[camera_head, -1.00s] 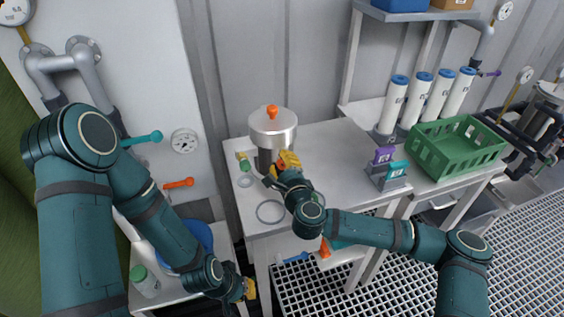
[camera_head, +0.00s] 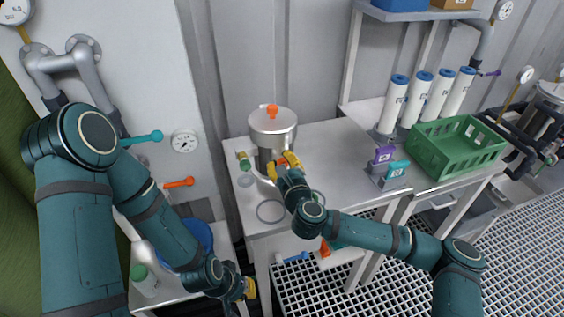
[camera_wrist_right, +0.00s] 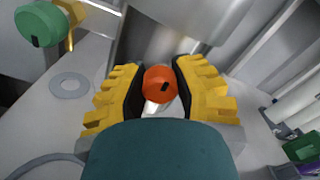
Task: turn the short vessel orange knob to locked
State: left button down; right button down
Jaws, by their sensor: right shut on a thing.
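The short steel vessel (camera_head: 270,133) stands on the left part of the bench, with an orange knob (camera_head: 272,111) on its top. A second orange knob (camera_head: 282,162) is low at the vessel's front. My right gripper (camera_head: 283,165) is at this lower knob. In the right wrist view its yellow fingers lie on both sides of the orange knob (camera_wrist_right: 160,84), which has a small dark slot, and they are shut on it. Whether the knob is at locked cannot be read. My left gripper (camera_head: 246,289) is low at the left, away from the vessel; its jaws are unclear.
A green knob (camera_wrist_right: 42,24) is left of the vessel. Rings (camera_head: 271,211) lie on the bench in front. Small purple and teal labelled blocks (camera_head: 385,155), a green crate (camera_head: 455,150) and several white cylinders (camera_head: 393,105) stand to the right. The bench middle is clear.

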jog(key=c, duration=0.7)
grip_release()
jog(key=v, duration=1.2)
jog(key=shift+s, duration=0.1)
